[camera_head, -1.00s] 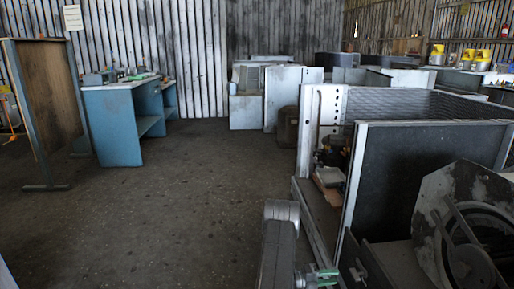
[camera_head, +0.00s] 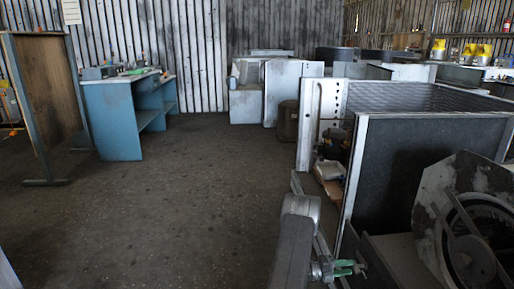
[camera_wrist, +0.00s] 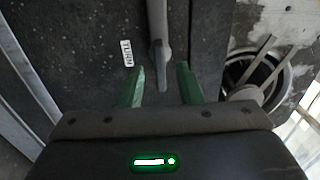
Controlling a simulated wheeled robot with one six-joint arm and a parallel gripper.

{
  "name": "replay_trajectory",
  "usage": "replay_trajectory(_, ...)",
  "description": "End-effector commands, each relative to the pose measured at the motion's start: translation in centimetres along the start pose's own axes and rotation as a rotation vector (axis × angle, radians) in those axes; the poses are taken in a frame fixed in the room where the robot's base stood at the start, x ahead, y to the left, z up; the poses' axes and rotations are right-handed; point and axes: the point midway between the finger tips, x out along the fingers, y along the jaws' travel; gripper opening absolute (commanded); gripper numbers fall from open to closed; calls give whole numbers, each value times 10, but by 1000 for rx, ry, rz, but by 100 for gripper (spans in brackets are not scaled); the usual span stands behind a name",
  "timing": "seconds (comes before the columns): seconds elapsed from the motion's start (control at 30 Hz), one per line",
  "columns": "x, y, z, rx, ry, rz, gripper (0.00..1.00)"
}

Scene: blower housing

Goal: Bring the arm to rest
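My gripper (camera_head: 348,268) shows at the bottom of the head view, low beside the blower housing (camera_head: 470,215). In the wrist view its two green fingers (camera_wrist: 162,84) stand apart, with nothing visibly clamped between them. A grey bar (camera_wrist: 157,25) runs down from the top of that view and ends between the fingertips in the picture; I cannot tell its depth. The round blower opening (camera_wrist: 255,75) lies to the right of the fingers. A small white label (camera_wrist: 127,53) is on the dark panel to their left.
An open metal cabinet frame with a dark panel (camera_head: 420,175) stands close to my arm on the right. A blue bench (camera_head: 115,120) and a wooden board on a stand (camera_head: 48,95) are at the left. The floor (camera_head: 190,200) between is clear.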

Motion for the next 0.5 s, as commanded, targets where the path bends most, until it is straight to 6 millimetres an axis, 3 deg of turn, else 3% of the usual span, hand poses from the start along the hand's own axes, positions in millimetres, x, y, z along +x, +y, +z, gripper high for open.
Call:
replay_trajectory(0.1,26,2,-1,2,4,-1,33)
replay_trajectory(0.5,21,0,0,333,-1,0,33)
